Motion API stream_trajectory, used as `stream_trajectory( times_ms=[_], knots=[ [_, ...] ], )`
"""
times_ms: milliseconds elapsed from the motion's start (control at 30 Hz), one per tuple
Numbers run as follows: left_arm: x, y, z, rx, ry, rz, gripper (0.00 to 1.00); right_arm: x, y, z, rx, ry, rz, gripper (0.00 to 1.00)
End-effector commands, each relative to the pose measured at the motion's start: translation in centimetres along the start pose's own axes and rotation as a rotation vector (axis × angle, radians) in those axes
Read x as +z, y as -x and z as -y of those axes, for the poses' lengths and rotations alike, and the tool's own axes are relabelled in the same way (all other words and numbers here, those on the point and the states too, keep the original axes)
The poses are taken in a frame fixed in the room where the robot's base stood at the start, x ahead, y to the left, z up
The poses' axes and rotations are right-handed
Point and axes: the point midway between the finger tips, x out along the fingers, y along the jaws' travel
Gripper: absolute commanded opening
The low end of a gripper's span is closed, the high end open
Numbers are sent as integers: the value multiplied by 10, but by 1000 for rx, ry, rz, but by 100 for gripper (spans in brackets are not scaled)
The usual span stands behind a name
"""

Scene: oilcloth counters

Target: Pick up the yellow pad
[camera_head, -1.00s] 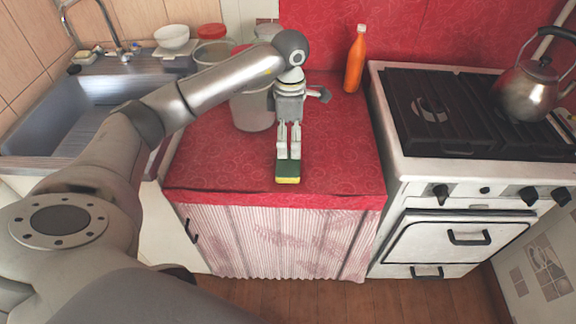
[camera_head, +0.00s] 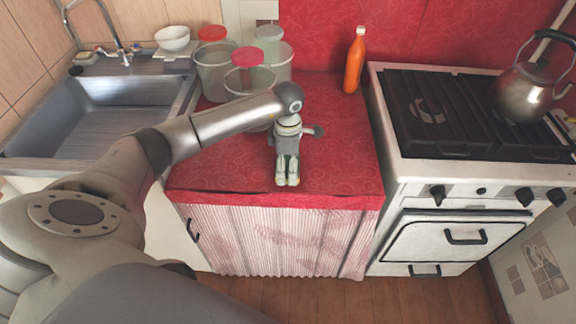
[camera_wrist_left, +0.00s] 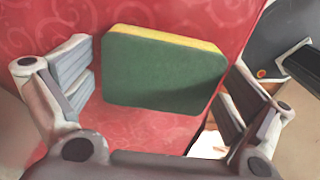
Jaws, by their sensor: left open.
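The yellow pad is a flat sponge with a dark green face and a thin yellow edge. In the left wrist view the pad (camera_wrist_left: 163,72) lies between the two fingers of my left gripper, green face toward the camera, with a gap on each side. In the head view my left gripper (camera_head: 287,182) points down near the front edge of the red counter and covers nearly all of the pad. My left gripper is open and holds nothing. My right gripper is not in view.
Clear containers with red and pale lids (camera_head: 250,75) stand at the back left of the red counter (camera_head: 340,150). An orange bottle (camera_head: 354,65) stands at the back right. A sink (camera_head: 90,115) is on the left, a stove (camera_head: 460,120) with a kettle (camera_head: 530,90) on the right.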

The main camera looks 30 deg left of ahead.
Motion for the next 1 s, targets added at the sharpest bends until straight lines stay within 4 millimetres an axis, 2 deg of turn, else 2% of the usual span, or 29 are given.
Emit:
stream_trajectory(
  times_ms=[100,333,767,867,1000],
  knots=[
    [0,0,0,0,0,0,100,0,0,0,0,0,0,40],
    [0,0,0,0,0,0,76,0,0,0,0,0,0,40],
    [0,3,0,1,0,1,74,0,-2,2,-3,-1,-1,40],
    [0,8,-1,2,0,2,74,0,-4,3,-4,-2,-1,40],
    [0,26,-2,5,0,2,74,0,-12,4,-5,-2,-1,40]
  ],
)
